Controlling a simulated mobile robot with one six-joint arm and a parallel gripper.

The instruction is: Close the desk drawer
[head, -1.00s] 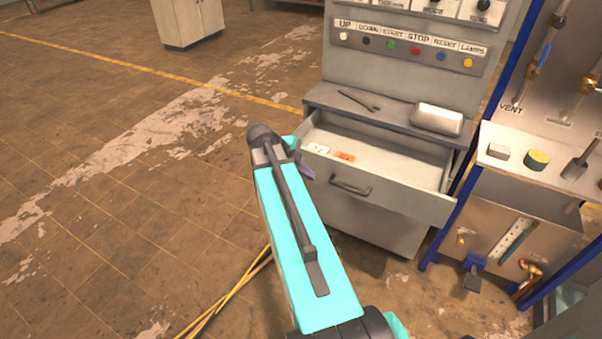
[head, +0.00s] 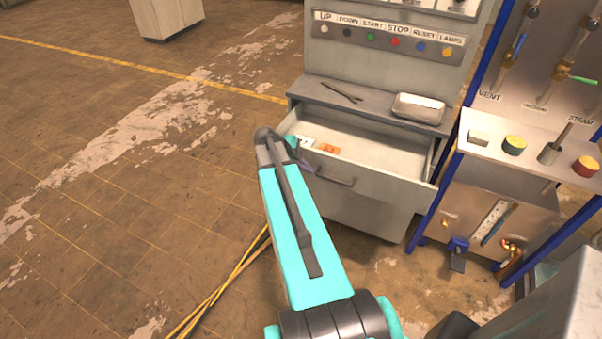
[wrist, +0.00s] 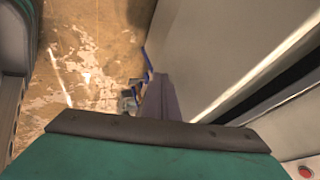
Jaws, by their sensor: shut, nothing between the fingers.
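The grey desk drawer (head: 393,191) is partly open below the desk top, and its inside shows from above. Its bar handle (head: 334,177) is on the front face. My gripper is shut and empty at the left part of the drawer front; in the head view its purplish fingers (head: 304,164) show beside my turquoise arm. In the wrist view the shut fingers (wrist: 163,97) lie close along a pale grey panel (wrist: 225,45), seemingly the drawer front. Whether they touch it is not clear. My arm hides the drawer's front left corner.
A white card and an orange one (head: 328,148) lie in the drawer. A wrench (head: 342,92) and a metal box (head: 418,107) lie on the desk top (head: 375,104). A blue-framed valve rack (head: 448,190) stands close on the right. The floor at left is open; yellow cables (head: 222,288) lie there.

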